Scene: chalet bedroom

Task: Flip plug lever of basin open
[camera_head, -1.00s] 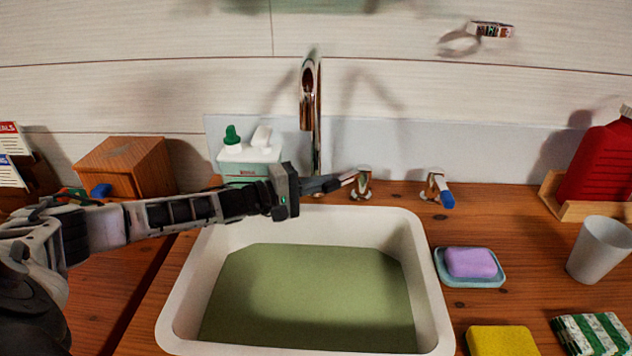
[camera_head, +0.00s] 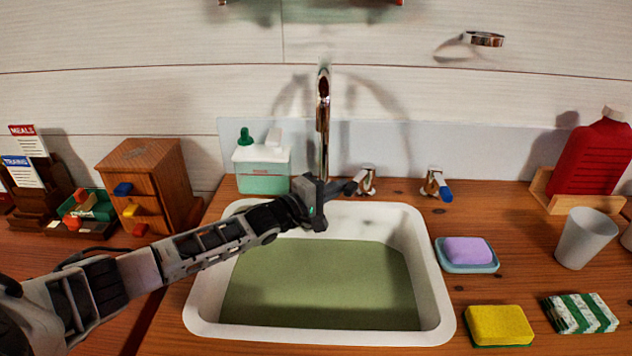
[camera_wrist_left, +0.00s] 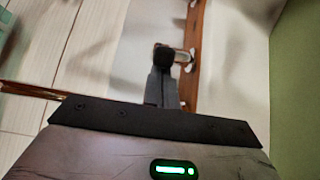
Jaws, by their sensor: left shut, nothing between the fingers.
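The white basin (camera_head: 440,300) holds a flat greenish surface (camera_head: 320,295) that hides its bottom and drain. Behind its back rim stand two small metal levers: the middle one (camera_head: 368,178), its handle partly hidden by my gripper, and a blue-tipped one (camera_head: 435,184) to the right. I cannot tell which works the plug. My left gripper (camera_head: 352,187) is shut and empty, its fingertips at the left side of the middle lever. In the left wrist view the shut fingers (camera_wrist_left: 163,66) overlap a metal lever (camera_wrist_left: 184,56); contact is unclear. My right gripper is not in view.
The tall metal faucet (camera_head: 323,125) rises just behind my gripper. A soap dish (camera_head: 480,268), a yellow sponge (camera_head: 498,325) and a grey cup (camera_head: 586,238) are on the right. The counter between the two levers is clear.

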